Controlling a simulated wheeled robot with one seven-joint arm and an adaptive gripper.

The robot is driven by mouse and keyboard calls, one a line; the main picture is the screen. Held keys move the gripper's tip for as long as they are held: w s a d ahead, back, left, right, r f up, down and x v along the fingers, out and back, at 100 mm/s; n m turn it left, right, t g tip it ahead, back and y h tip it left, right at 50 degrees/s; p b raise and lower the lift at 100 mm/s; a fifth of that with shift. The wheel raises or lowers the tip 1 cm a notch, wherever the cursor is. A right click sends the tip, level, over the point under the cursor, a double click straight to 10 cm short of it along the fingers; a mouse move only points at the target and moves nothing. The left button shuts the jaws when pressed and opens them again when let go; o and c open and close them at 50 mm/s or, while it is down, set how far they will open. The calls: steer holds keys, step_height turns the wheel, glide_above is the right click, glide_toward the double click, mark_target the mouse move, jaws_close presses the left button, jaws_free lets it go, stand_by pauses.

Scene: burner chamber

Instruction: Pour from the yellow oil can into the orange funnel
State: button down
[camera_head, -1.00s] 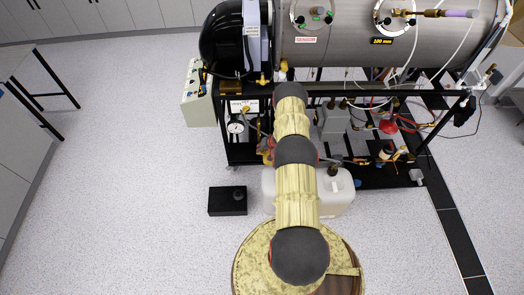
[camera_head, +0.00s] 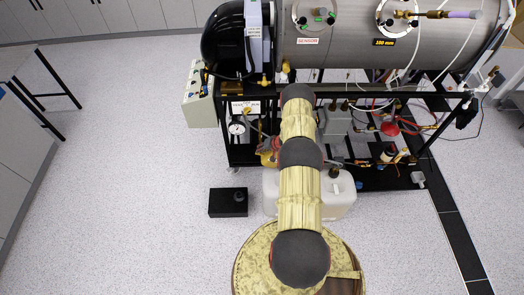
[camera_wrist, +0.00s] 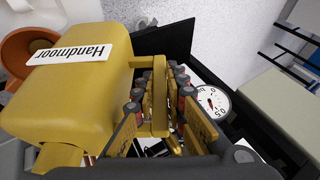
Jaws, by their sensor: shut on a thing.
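The yellow oil can (camera_wrist: 85,85), with a white "Handmoor" label, fills the left of the wrist view and looks tilted there. My gripper (camera_wrist: 160,115) is shut on the can's handle. The orange funnel (camera_wrist: 18,55) shows at the left edge of the wrist view, partly hidden behind the can. I cannot tell whether the can's spout is over the funnel, as the spout is out of view. In the head view a small yellow part of the can (camera_head: 267,159) shows left of my arm; my gripper is hidden there.
A black frame (camera_head: 350,88) carries a large steel boiler (camera_head: 360,45). A pressure gauge (camera_wrist: 210,102) is close to my gripper. A white canister (camera_head: 340,198) and a black box (camera_head: 228,202) stand on the floor. The floor to the left is clear.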

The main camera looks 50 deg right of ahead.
steer(key=shift+r+t+b, duration=0.15)
steer(key=shift+t+b, duration=0.15)
steer(key=shift+w+r+y, duration=0.1)
steer(key=shift+r+y, duration=0.15)
steer(key=shift+y, duration=0.05)
steer(key=shift+r+m+t+y+b, duration=0.3)
steer(key=shift+t+b, duration=0.2)
steer(key=shift+b, duration=0.25)
steer(key=shift+r+t+y+b, duration=0.35)
steer(key=shift+t+y+b, duration=0.4)
steer(key=shift+b, duration=0.9)
stand_by(0.4)
steer(key=shift+s+d+f+m+t+b, duration=0.1)
steer(key=shift+s+d+m+t+b, duration=0.1)
steer(key=shift+m+t+b, duration=0.25)
steer(key=shift+b, duration=0.6)
steer(key=shift+s+d+t+y+b, duration=0.2)
steer(key=shift+t+y+b, duration=0.25)
steer(key=shift+b, duration=0.35)
steer(key=shift+t+b, duration=0.25)
steer(key=shift+b, duration=0.1)
steer(key=shift+s+d+f+m+t+y+b, duration=0.15)
steer(key=shift+s+d+m+t+y+b, duration=0.25)
steer(key=shift+b, duration=0.95)
steer(key=shift+s+d+f+m+t+y+b, duration=0.15)
steer(key=shift+t+b, duration=0.35)
steer(key=shift+b, duration=0.85)
